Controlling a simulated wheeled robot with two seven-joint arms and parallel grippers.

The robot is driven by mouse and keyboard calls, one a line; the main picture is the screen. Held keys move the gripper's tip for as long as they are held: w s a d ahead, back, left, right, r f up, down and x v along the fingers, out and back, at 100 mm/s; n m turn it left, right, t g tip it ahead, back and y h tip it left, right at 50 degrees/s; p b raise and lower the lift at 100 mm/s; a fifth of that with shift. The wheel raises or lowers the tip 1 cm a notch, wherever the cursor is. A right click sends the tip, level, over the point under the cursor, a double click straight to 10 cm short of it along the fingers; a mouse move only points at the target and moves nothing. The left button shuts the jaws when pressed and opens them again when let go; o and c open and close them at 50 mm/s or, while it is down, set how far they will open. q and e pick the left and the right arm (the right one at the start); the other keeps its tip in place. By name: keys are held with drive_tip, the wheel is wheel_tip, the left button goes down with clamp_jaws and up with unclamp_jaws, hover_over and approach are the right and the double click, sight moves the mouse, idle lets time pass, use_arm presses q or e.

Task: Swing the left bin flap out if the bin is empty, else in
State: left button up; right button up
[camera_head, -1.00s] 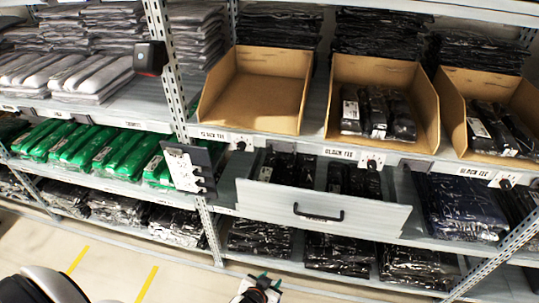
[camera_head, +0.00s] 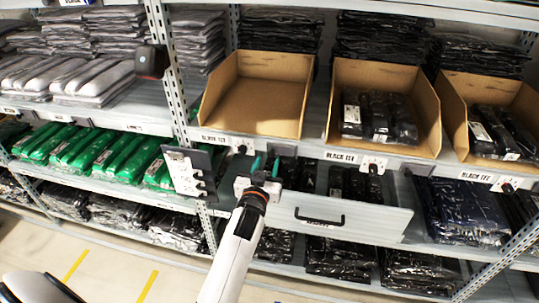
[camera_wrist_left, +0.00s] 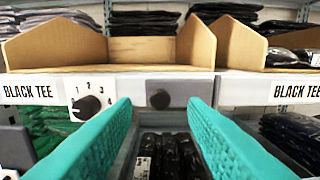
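The left cardboard bin (camera_head: 262,93) on the middle shelf is empty inside in the head view. Its front edge also shows in the wrist view (camera_wrist_left: 141,50). Below it, a shelf-edge label reads BLACK TEE, beside a white dial plate (camera_wrist_left: 92,86) numbered 1 to 4. To the right of the dial is a small grey panel with a dark knob (camera_wrist_left: 159,98), possibly the flap; I cannot tell which way it is swung. My left gripper (camera_head: 267,165) is open and empty, below the shelf edge, its teal fingers spread either side of the knob in the wrist view. My right gripper is not visible.
Two more cardboard bins (camera_head: 376,74) to the right hold black packs. A grey drawer (camera_head: 365,222) with a black handle stands out below, holding black packs. Green packs (camera_head: 85,150) lie further left.

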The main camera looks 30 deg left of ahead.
sight(270, 155)
use_arm(q)
drive_tip(key=shift+x, duration=2.1)
drive_tip(key=shift+c, duration=0.3)
clamp_jaws()
